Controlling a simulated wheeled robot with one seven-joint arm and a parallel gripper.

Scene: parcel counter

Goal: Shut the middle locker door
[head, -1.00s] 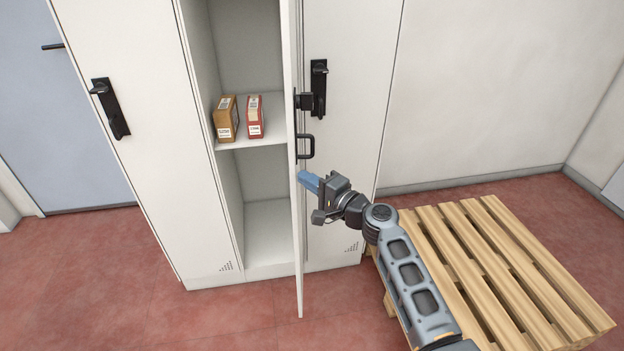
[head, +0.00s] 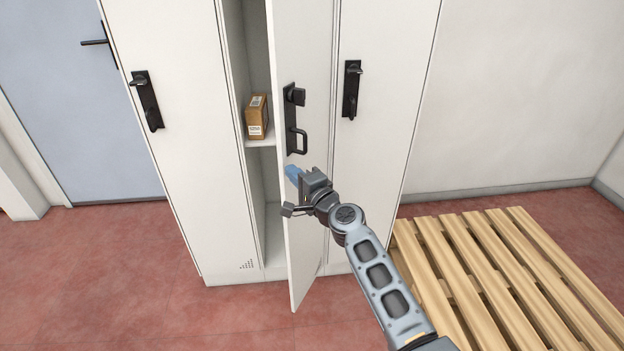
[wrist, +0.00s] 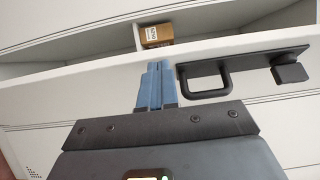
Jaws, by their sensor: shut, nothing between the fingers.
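The middle locker door (head: 308,220) stands partly open, hinged on its right side, its outer face toward my arm. It carries a black handle plate (head: 291,118) with a pull loop and a latch knob. My gripper (head: 292,172) is shut and empty, with its blue fingertips at the door's outer face just below the handle, near the free edge. In the wrist view the fingers (wrist: 156,84) lie against or very near the door, beside the handle loop (wrist: 205,80). I cannot tell whether they touch it.
Inside the middle locker a brown box (head: 257,116) stands on a shelf. The left locker door (head: 180,130) and right locker door (head: 385,100) are shut. A wooden pallet (head: 480,270) lies on the red floor at the right. A blue-grey door (head: 75,120) is at the far left.

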